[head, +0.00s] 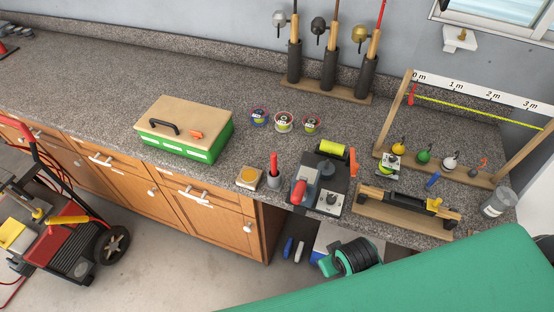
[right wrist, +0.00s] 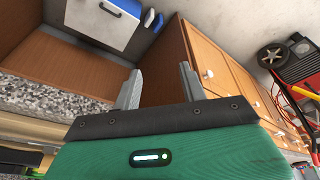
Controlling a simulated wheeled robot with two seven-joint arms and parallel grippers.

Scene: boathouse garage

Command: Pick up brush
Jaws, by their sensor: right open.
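A slim upright handle with a red tip (head: 273,158) stands in a small dark grey cup (head: 274,180) near the counter's front edge in the head view. It may be the brush; its lower end is hidden in the cup and I see no bristles. My right gripper (right wrist: 159,68) shows in the right wrist view with its two fingers apart and nothing between them. Beyond it are cabinet fronts and an open bay under the counter. The cup and handle do not show in that view. My left gripper is in neither view.
Left of the cup is a wooden block with a yellow pad (head: 249,178); right is a black bench tool (head: 325,185). A green box with a wooden lid (head: 185,128), several spools and a measuring frame (head: 470,95) stand on the counter.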

